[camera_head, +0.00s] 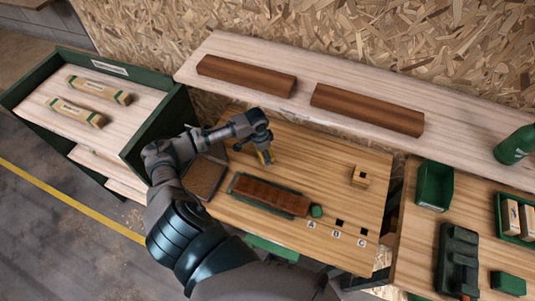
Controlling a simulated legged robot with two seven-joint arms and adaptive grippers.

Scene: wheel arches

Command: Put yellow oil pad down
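My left gripper (264,151) hangs over the wooden workbench, left of its middle and behind the dark brown wooden block. A green pad (316,211) stands by the mark A near the front edge. Dark square spots at B (340,222) and C (364,231) are bare. My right gripper is not in view.
The dark brown block (270,195) lies in a green holder on the bench. A small light wooden block (360,175) sits at right. A raised shelf (300,101) with two brown beams runs behind. Green bins (435,185) stand right, a green-sided rack (160,128) left.

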